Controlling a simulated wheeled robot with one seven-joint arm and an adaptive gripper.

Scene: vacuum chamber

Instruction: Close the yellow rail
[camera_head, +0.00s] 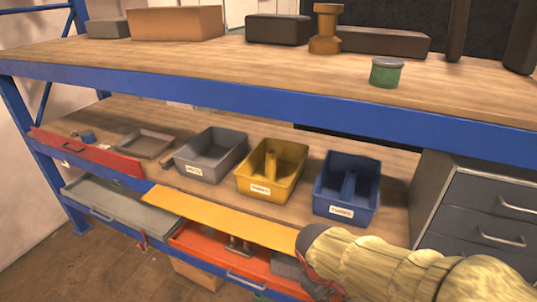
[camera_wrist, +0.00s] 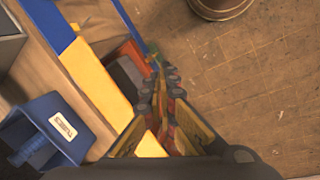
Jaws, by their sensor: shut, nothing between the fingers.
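The yellow rail (camera_head: 225,218) is a long flat strip along the front of the lower shelf. In the head view it sticks out above an open red drawer (camera_head: 215,256), and its right end meets my sleeved arm. In the wrist view the yellow rail (camera_wrist: 92,78) runs diagonally beside my gripper, and its lower part passes behind the finger links. My gripper (camera_wrist: 170,74) is shut and empty, on the outer side of the rail. In the head view my gripper (camera_head: 322,286) is partly hidden by the arm; I cannot tell whether it touches the rail.
Grey (camera_head: 211,155), yellow (camera_head: 271,171) and blue (camera_head: 347,187) bins stand on the lower shelf (camera_head: 120,118). A grey drawer (camera_head: 120,211) is open at left. A drawer cabinet (camera_head: 490,205) stands at right. The wooden floor (camera_wrist: 250,80) beyond my gripper is mostly clear.

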